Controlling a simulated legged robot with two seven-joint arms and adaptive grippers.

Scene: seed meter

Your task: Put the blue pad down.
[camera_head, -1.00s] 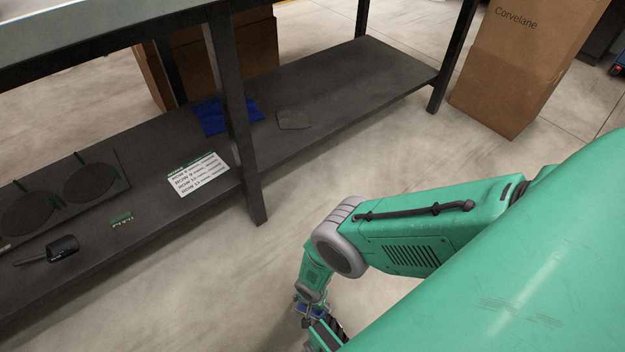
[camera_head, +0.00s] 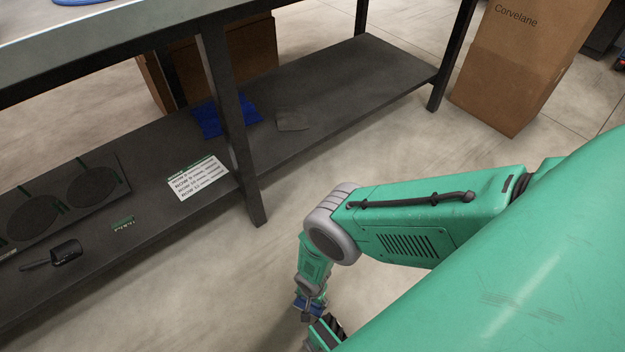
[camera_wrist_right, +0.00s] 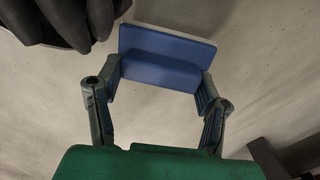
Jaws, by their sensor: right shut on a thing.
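My right gripper (camera_wrist_right: 158,80) is shut on the blue pad (camera_wrist_right: 165,58) in the right wrist view. One finger is at each end of the pad, and a pale strip runs along its far edge. The pad is over the bare concrete floor; its height is hard to judge. In the head view my right arm reaches down at the lower middle, and a small blue part of the pad (camera_head: 309,304) shows at its end. My left gripper is not identifiable in either view.
A dark bench has a lower shelf (camera_head: 340,85) holding a blue cloth (camera_head: 210,118), a grey flat piece (camera_head: 293,120), a printed card (camera_head: 198,178), a black scoop (camera_head: 66,252) and a plate with dark discs (camera_head: 92,182). A cardboard box (camera_head: 520,75) stands at right.

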